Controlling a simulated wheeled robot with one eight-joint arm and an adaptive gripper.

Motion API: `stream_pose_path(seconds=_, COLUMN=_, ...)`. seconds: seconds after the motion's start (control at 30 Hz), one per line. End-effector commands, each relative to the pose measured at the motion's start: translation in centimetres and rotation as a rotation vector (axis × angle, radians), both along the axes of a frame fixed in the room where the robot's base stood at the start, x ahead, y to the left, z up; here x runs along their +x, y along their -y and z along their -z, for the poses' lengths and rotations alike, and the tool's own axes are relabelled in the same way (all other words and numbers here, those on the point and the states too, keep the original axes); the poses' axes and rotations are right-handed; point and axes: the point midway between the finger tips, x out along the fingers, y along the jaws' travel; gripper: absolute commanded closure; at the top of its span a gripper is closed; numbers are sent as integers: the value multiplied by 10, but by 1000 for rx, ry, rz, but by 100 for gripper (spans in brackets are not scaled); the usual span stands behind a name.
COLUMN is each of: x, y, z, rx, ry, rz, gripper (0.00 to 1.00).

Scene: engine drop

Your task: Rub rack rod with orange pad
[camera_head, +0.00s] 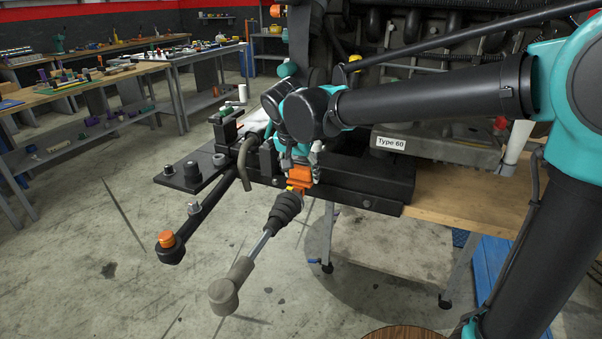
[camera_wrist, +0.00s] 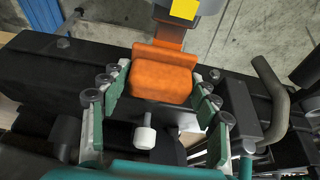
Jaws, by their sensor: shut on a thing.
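My gripper (camera_head: 301,168) is shut on an orange pad (camera_head: 299,180), just above the front edge of the black rack assembly. In the wrist view, the orange pad (camera_wrist: 163,75) sits between the two green-lined fingers of my gripper (camera_wrist: 160,92). The rack rod (camera_head: 263,243) is a thin metal shaft sloping down and left from a black ribbed boot (camera_head: 285,209) to a grey rod end (camera_head: 231,287). The pad is close to the upper end of the boot; I cannot tell whether they touch. The pad appears apart from the bare shaft.
A black arm with an orange cap (camera_head: 166,238) juts out left of the rod. A bent grey pipe (camera_head: 243,163) stands beside my gripper.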

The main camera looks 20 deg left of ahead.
Motion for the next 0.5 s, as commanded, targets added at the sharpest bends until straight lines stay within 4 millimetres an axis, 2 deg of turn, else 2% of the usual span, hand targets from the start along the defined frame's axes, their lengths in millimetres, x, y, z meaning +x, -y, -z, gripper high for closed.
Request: stream_pose_path(seconds=0.5, x=25, y=2, z=-1, rx=1, ry=2, rz=2, gripper=67)
